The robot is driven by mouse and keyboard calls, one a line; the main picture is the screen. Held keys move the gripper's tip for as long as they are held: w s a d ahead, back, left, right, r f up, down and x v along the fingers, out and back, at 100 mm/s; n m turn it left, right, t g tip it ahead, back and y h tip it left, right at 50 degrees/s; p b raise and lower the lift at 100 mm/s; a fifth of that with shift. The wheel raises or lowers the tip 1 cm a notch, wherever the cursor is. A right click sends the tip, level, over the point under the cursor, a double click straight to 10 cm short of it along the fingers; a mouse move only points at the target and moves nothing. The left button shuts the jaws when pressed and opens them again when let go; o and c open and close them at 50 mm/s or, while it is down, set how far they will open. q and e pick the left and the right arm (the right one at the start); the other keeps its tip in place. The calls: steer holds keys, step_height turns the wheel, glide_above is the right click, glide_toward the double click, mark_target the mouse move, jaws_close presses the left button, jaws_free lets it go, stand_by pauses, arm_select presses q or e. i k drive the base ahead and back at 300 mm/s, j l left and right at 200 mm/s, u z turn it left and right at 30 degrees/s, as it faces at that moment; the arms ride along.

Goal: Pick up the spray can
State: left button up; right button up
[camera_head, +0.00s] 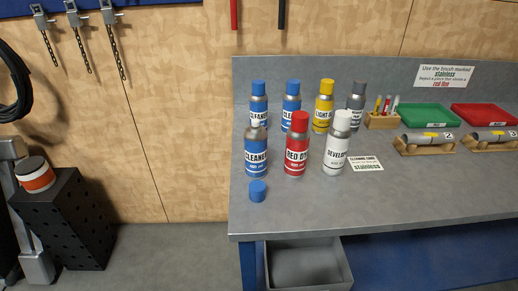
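Several spray cans stand upright on the left part of the grey workbench (400,205). In front are a blue cleaner can (256,158) with no cap on and its nozzle bare, a red can (298,150) with a red cap, and a white developer can (335,150) with a white cap. Behind them are two blue-capped cans, one at the left (258,104) and one beside it (291,102), a yellow can (323,108) and a grey can (356,102). A loose blue cap (257,191) sits before the uncapped can. Neither gripper is in view.
A wooden marker holder (382,121), green tray (430,116), red tray (485,116) and two cylinders on wooden cradles (428,148) stand to the right. A small card (366,163) lies by the white can. The bench's front is clear. An open grey bin (308,268) is below.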

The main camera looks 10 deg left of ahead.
mark_target(255, 138)
steer(key=z, duration=1.85)
steer(key=u, duration=2.25)
steer(key=k+l, duration=0.1)
steer(key=l, duration=0.25)
steer(key=l+u, duration=0.1)
steer(key=l, duration=0.3)
steer(key=k+l, duration=0.15)
steer(key=l, duration=0.2)
steer(key=k+l+u, duration=0.1)
steer(key=l, duration=0.25)
